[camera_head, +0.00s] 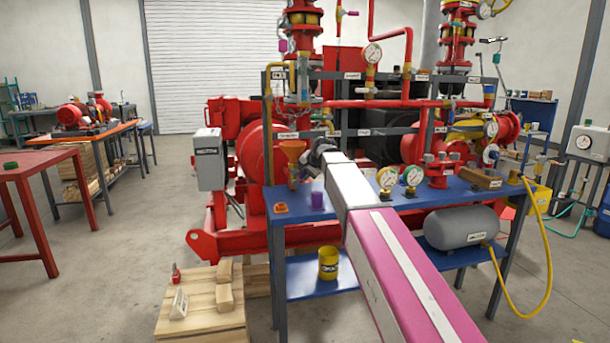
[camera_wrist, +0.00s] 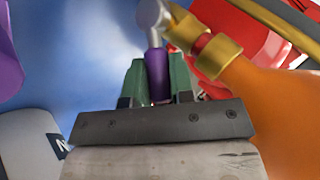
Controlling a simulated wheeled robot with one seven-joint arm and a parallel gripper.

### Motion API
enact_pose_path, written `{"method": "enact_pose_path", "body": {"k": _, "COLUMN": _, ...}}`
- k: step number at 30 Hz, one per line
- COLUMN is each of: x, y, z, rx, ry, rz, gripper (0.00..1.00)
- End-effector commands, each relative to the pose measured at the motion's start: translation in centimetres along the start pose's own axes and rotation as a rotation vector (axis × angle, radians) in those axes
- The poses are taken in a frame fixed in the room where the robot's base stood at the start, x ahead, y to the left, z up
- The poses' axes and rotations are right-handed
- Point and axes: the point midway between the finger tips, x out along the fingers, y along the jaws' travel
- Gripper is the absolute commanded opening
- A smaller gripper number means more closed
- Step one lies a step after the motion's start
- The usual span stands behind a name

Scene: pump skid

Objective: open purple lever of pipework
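The purple lever (camera_wrist: 158,80) shows in the wrist view as a purple grip on a silver stem, beside a brass fitting (camera_wrist: 218,55). My gripper (camera_wrist: 159,80) has its green fingers on both sides of the purple grip. The grip fills the gap between them, and the gripper looks shut on it. In the head view my gripper (camera_head: 318,150) is at the pipework (camera_head: 375,104), just right of the orange funnel (camera_head: 292,152). The fingers and the lever cannot be made out there, as my arm and wrist block them.
The blue bench (camera_head: 440,190) holds a purple cup (camera_head: 317,194), two gauges (camera_head: 387,179) and a red valve (camera_head: 438,172). The orange funnel (camera_wrist: 285,110) is close on the right in the wrist view. A wooden pallet (camera_head: 200,305) stands front left. Open floor lies at left.

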Motion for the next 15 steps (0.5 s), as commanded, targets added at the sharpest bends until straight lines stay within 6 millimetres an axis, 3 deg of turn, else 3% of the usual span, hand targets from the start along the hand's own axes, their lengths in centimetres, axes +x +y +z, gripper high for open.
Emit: {"method": "enact_pose_path", "body": {"k": 15, "x": -0.17, "y": -0.66, "z": 0.35, "rx": -0.086, "ry": 0.057, "rz": 0.081, "gripper": 0.00}}
